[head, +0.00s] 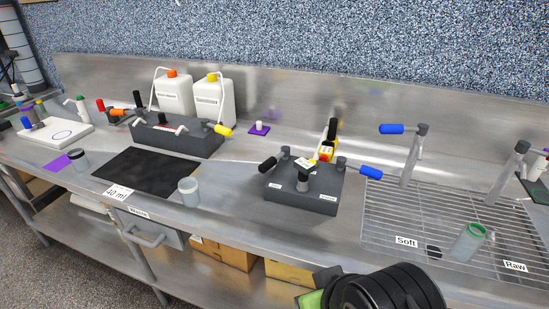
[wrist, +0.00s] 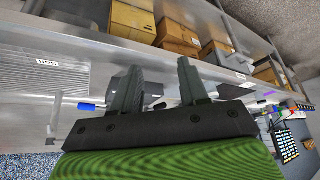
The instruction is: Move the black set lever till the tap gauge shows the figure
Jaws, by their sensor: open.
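A dark grey block (head: 312,206) stands right of the middle of the bench in the head view. A black-handled lever (head: 267,164) sticks out at its left and a blue-handled one (head: 371,173) at its right. A small white dial face (head: 304,164) sits on top; its reading is too small to tell. A yellow and red piece (head: 327,149) with an upright black handle (head: 333,128) stands behind. I cannot tell which black lever is the set lever. A card (head: 118,193) reads "40 ml". My gripper (wrist: 157,88) is open and empty in the wrist view, apart from the levers.
A second dark block (head: 178,139) with orange and yellow handles stands left, by two white jugs (head: 173,95). A clear cup (head: 189,192) is near the front edge. A blue-handled tap (head: 410,155) stands by the grid (head: 390,220), which holds a green-rimmed jar (head: 468,242).

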